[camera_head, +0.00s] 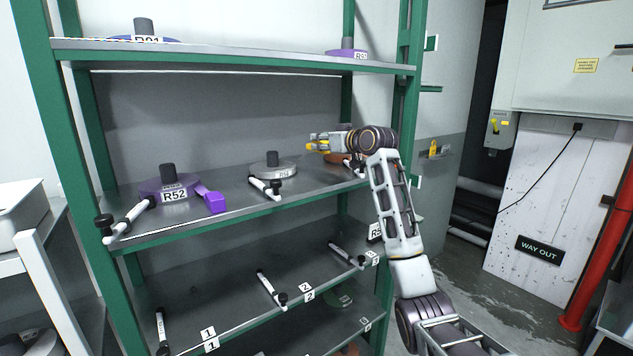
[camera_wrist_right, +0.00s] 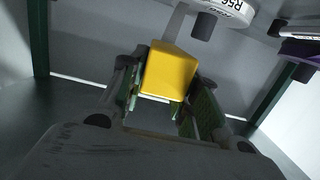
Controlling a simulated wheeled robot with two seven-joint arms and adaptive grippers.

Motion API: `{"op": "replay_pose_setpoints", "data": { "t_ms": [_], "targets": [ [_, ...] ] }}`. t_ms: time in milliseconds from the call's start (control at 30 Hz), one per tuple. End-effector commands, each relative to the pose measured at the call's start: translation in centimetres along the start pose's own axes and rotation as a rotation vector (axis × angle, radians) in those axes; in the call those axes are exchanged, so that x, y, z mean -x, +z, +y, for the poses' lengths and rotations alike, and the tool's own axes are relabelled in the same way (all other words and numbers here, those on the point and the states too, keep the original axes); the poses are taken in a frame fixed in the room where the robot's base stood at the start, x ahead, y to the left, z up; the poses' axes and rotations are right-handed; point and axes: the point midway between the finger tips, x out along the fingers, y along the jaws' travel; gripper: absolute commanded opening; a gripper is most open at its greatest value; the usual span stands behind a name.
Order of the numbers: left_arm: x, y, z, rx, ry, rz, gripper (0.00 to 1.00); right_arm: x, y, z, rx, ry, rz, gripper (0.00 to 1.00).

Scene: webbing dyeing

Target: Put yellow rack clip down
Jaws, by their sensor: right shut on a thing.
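My right gripper (camera_head: 322,142) reaches over the middle shelf from the right in the head view. It is shut on the yellow rack clip (camera_wrist_right: 170,72), which sits between the two fingers in the right wrist view. In the head view only a small bit of yellow shows at the fingertips, at about the height of the shelf's far right part. Whether the clip touches the shelf cannot be told. My left gripper is not in view.
A reddish-brown disc (camera_head: 338,158) lies under my right gripper. The right wrist view shows a white disc R56 (camera_wrist_right: 228,12). White rods line the shelf front.

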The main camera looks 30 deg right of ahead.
Motion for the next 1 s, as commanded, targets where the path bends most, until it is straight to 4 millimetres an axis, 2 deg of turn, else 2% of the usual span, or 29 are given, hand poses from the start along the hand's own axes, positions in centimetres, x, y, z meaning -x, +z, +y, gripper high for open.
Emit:
{"op": "replay_pose_setpoints", "data": {
  "t_ms": [167, 367, 1000],
  "targets": [
    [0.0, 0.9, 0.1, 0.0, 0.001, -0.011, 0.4, 0.0, 0.0, 0.0, 0.0, 0.0, 0.0, 0.07],
    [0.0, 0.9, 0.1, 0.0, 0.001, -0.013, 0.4, -0.1, 0.3, 0.0, 0.0, 0.0, -0.001, 0.07],
    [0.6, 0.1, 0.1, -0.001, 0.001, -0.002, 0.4, -0.9, 5.9, 0.0, -0.001, -0.001, 0.0, 0.07]
  ]
}}
